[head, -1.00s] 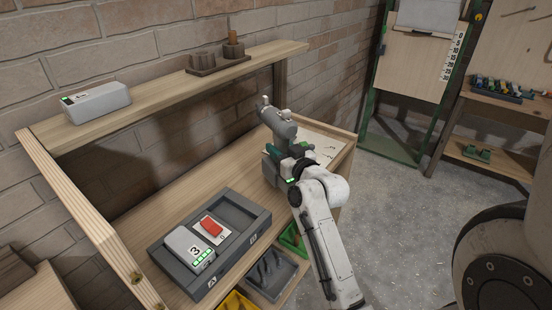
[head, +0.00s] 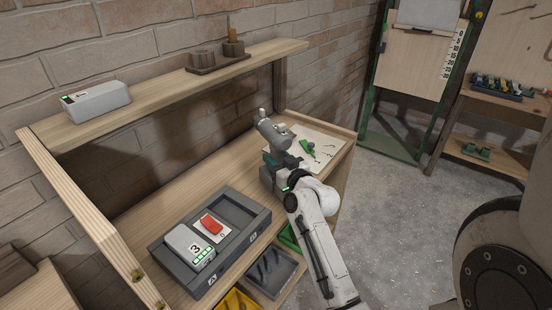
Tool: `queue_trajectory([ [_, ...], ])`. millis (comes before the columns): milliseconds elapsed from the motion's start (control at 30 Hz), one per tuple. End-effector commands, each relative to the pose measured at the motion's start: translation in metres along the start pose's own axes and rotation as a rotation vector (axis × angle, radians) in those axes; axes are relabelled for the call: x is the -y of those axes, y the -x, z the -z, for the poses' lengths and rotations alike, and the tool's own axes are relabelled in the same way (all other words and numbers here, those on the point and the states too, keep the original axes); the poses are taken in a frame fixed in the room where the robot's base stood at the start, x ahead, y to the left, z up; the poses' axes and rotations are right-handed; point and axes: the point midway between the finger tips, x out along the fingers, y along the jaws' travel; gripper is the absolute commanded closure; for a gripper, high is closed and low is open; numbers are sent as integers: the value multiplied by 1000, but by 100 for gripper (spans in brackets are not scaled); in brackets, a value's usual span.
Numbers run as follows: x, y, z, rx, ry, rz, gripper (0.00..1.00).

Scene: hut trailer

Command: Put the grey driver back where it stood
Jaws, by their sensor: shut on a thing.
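The grey driver (head: 273,133) is upright at the bench's right end. A grey and teal block at its foot is partly hidden by my arm. My gripper (head: 283,162) is at the driver's handle and shut on it; its fingers are mostly hidden behind the wrist. The driver is just left of a white sheet (head: 328,146) with printed numbers. I cannot tell whether its foot touches the bench. A green driver (head: 308,149) is on the sheet, right of the grey driver.
A dark grey tray (head: 262,222) on the bench holds a grey battery (head: 188,246) marked 3 and a red piece (head: 211,224) on a white card. A shelf (head: 160,98) above carries a grey box (head: 97,101) and a wooden holder (head: 218,64).

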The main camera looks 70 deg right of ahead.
Motion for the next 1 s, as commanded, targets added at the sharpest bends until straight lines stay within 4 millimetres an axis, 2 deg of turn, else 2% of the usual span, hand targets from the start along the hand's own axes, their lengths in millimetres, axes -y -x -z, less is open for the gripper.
queue_trajectory([
  [33,0,0,-1,0,0,0,57],
  [300,0,0,0,0,0,0,34],
  [633,0,2,2,0,-1,0,34],
  [767,1,20,-2,1,-4,0,34],
  [1000,1,70,-2,1,-1,0,34],
])
